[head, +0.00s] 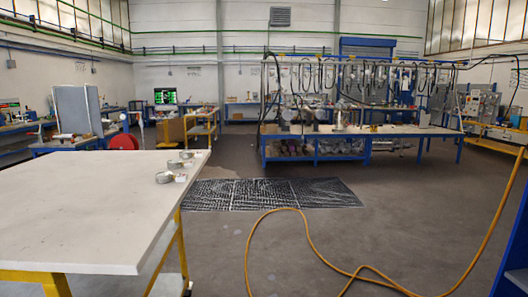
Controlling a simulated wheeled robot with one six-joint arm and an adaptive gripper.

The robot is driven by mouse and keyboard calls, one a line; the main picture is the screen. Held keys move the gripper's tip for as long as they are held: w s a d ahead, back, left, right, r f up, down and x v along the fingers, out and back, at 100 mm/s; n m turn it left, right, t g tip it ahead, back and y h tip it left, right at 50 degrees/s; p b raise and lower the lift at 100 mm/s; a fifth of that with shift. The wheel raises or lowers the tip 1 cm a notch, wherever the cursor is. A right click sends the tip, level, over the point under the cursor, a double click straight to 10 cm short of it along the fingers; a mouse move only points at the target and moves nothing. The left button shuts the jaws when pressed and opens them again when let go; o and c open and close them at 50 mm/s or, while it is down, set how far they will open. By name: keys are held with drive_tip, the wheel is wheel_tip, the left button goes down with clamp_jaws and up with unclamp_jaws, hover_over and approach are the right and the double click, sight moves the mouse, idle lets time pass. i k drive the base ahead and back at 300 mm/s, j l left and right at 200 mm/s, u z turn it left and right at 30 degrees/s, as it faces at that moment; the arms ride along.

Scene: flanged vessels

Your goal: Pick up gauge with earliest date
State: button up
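Several small round gauges sit close together near the far right corner of the white tabletop on the left. The nearest gauge (165,177) is grey and round, with a small white patch (181,178) beside it, perhaps a tag. Another gauge (174,165) lies just behind it, and a third (187,155) is farther back near the table's edge. They are too small here for me to read any date. My gripper is not in view.
The white table (80,215) has yellow legs and a bare near surface. A yellow hose (310,240) loops over the floor at right. A black mat (270,193) lies beyond the table. A blue workbench (360,135) with equipment stands behind. Grey floor between is open.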

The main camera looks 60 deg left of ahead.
sight(183, 154)
drive_tip(key=u, duration=2.5)
drive_tip(key=i+l+z, duration=0.2)
drive_tip(key=i, duration=0.2)
drive_tip(key=i+z, duration=0.2)
drive_tip(key=i, duration=0.15)
drive_tip(key=i+l, duration=0.1)
drive_tip(key=i, duration=0.45)
drive_tip(key=i+l+u, duration=0.1)
drive_tip(key=i, duration=0.45)
drive_tip(key=i+l+u, duration=0.2)
drive_tip(key=i+u, duration=0.3)
drive_tip(key=i+l+u, duration=0.45)
drive_tip(key=k+j, duration=0.05)
drive_tip(key=j, duration=0.05)
